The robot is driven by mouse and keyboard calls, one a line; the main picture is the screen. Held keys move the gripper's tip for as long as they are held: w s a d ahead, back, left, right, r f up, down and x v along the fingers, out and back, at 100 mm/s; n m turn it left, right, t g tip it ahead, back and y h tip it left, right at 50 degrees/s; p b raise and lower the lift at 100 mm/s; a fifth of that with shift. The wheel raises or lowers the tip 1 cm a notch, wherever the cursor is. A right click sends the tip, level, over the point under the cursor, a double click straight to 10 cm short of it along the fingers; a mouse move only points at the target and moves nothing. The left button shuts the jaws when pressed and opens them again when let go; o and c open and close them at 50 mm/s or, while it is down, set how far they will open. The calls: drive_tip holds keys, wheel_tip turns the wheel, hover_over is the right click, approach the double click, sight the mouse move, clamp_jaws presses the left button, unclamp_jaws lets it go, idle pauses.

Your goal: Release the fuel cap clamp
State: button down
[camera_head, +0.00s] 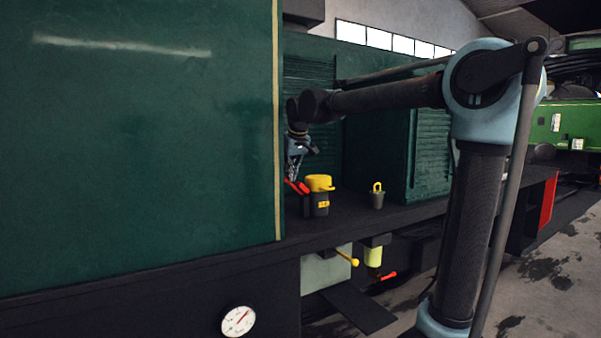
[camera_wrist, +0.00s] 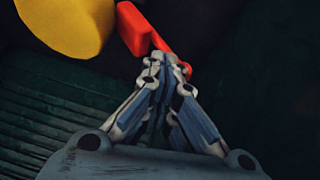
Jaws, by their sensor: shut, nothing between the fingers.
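The fuel cap (camera_head: 319,183) is yellow and sits on a dark cylindrical filler neck (camera_head: 320,207) on the tram's dark ledge. It also shows as a yellow round shape in the wrist view (camera_wrist: 68,22). A red clamp lever (camera_head: 298,187) is at the cap's left side. In the wrist view the red lever (camera_wrist: 134,30) lies beside the cap and runs down to my fingertips. My gripper (camera_head: 296,172) is just above the lever, its fingertips (camera_wrist: 165,65) together and empty. The fingertips are at the lever's thin end; I cannot tell whether they touch it.
A large green panel (camera_head: 140,130) stands close on the left, near my gripper. A small pot with a yellow ring (camera_head: 377,197) is on the ledge to the right. Below hang a yellow-handled lever (camera_head: 346,257), a red-handled valve (camera_head: 386,276) and a gauge (camera_head: 238,321).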

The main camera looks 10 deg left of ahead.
drive_tip(key=shift+s+a+f, duration=0.75)
drive_tip(key=shift+a+f, duration=0.2)
drive_tip(key=shift+f, duration=0.05)
drive_tip(key=v, duration=1.2)
drive_tip(key=m+g+y, duration=0.1)
drive_tip(key=g+y, duration=0.1)
drive_tip(key=g, duration=0.4)
approach(285, 177)
drive_tip(key=w+d+r, duration=0.2)
drive_tip(key=w+d, duration=0.1)
drive_tip(key=x, duration=1.4)
drive_tip(key=shift+a, duration=0.35)
drive_tip(key=shift+s+d+r, duration=0.1)
drive_tip(key=shift+d, duration=0.05)
